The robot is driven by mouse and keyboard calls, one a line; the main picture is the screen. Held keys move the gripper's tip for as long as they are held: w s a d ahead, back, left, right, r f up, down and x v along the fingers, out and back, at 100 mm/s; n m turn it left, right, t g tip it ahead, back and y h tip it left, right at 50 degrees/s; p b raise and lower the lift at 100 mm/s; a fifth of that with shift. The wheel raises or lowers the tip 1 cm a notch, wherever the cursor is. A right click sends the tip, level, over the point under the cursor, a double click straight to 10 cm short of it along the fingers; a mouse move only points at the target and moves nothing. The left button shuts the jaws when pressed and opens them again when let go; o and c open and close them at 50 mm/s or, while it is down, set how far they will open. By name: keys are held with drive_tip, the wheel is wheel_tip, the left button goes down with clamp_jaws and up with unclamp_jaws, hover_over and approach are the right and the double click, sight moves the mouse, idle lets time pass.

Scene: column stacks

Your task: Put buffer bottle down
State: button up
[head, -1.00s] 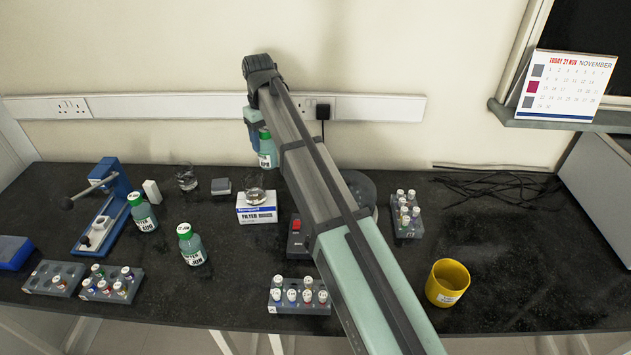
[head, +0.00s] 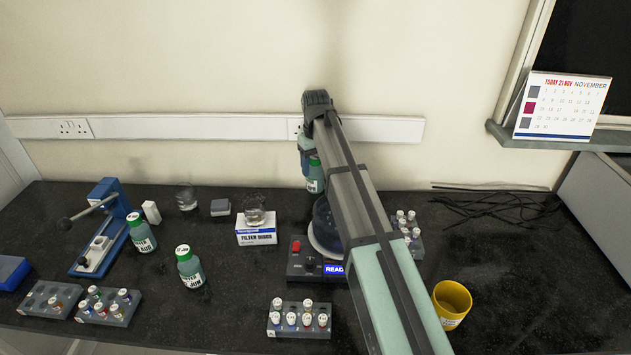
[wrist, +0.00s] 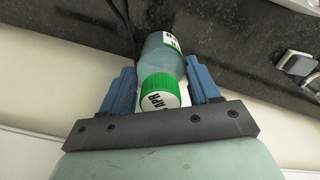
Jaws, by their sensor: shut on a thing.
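A green-capped buffer bottle marked APR (head: 315,183) is held by my gripper (head: 308,153) at the back of the bench, left of the round-topped device. In the wrist view the same bottle (wrist: 160,60) lies between the two blue fingers of my gripper (wrist: 163,88), with its cap towards me. Whether its base touches the bench cannot be told. Two similar bottles stand on the bench at left, one marked AUG (head: 143,238) and one marked JUN (head: 190,270).
A device with a lit display (head: 334,269) is partly behind my arm. Left of it are a white-and-blue filter box (head: 256,236) with a beaker on it and a blue press (head: 112,215). Vial racks (head: 300,326) stand in front. A yellow cup (head: 451,302) is at right. Bench between JUN and the device is mostly clear.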

sight(316, 179)
drive_tip(key=shift+f, duration=2.55)
drive_tip(key=shift+f, duration=0.15)
drive_tip(key=o, duration=1.2)
wheel_tip(316, 179, up, 12)
drive_tip(key=shift+r, duration=0.2)
